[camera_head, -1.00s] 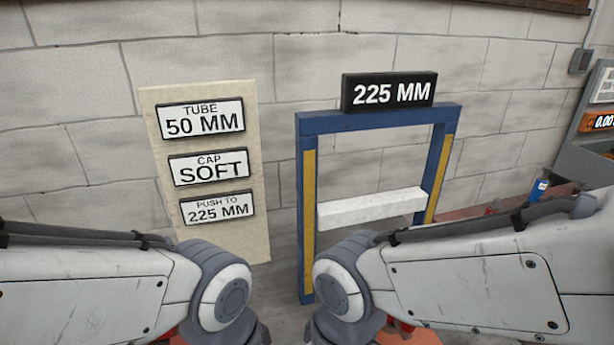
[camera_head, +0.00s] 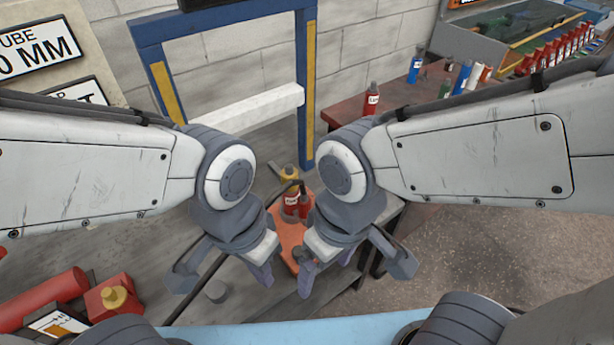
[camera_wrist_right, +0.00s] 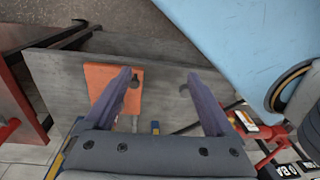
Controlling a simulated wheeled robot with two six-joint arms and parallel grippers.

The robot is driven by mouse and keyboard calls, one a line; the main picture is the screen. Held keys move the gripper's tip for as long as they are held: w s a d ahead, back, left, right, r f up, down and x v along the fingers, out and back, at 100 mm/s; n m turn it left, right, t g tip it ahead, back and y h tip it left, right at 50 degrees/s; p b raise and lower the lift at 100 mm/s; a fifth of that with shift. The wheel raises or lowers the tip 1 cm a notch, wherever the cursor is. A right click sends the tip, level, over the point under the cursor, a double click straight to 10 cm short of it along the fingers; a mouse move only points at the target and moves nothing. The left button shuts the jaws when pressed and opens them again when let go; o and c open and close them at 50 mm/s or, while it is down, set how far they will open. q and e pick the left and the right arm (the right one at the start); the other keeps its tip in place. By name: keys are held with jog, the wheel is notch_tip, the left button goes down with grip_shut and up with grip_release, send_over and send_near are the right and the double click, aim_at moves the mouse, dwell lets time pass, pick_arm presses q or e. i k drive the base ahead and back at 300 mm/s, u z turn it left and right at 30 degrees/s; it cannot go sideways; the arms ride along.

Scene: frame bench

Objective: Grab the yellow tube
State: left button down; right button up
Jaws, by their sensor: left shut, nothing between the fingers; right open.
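I cannot make out a yellow tube for certain in either view. My left gripper (camera_head: 260,277) is shut and empty, pointing down over the grey bench at the middle of the head view. My right gripper (camera_head: 326,272) is open and empty beside it; its two fingers stand apart in the right wrist view (camera_wrist_right: 157,82), above the grey bench top. Red bottles (camera_head: 294,204) stand on an orange plate (camera_head: 286,235) behind the grippers, partly hidden by my right arm. A small yellow part (camera_head: 290,173) shows behind them.
A blue frame (camera_head: 153,65) with a white crossbar (camera_head: 235,108) stands at the back. A red-brown table (camera_head: 350,108) at the right holds several tubes and bottles, including a blue tube (camera_head: 462,78). A red cylinder (camera_head: 45,300) lies front left. Sign board (camera_head: 60,55) is upper left.

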aim_at(289, 171)
jog(key=u, duration=2.6)
jog(key=k, duration=0.95)
jog(key=z, duration=1.1)
jog(key=i, duration=0.5)
jog(key=u, duration=0.05)
